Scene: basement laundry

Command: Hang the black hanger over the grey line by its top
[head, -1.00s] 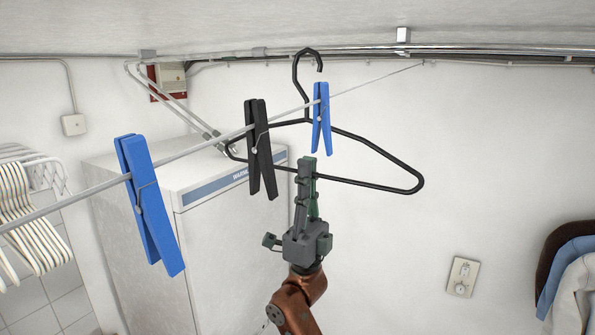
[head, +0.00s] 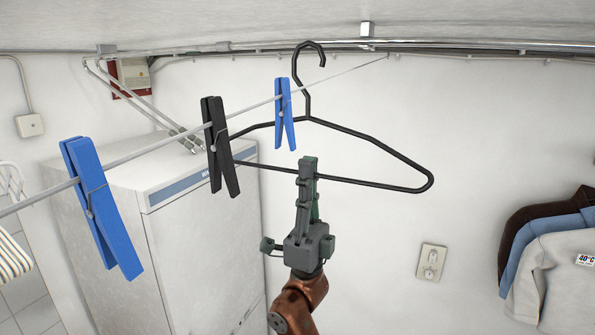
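The black hanger (head: 375,140) is upright in the head view, hook at the top with its open end to the right. My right gripper (head: 308,166) is shut on the middle of its bottom bar from below. The grey line (head: 150,149) slants from the lower left to the upper right wall. It crosses the hanger's neck in the picture, just below the hook's tip; I cannot tell whether they touch or which is nearer. The hanger's left end is partly hidden behind the black clothespin. My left gripper is out of view.
A large blue clothespin (head: 103,208), a black clothespin (head: 217,147) and a small blue clothespin (head: 285,114) are clipped on the line. A white cabinet (head: 165,225) stands behind. Clothes (head: 550,250) hang at the right, near a wall switch (head: 431,262).

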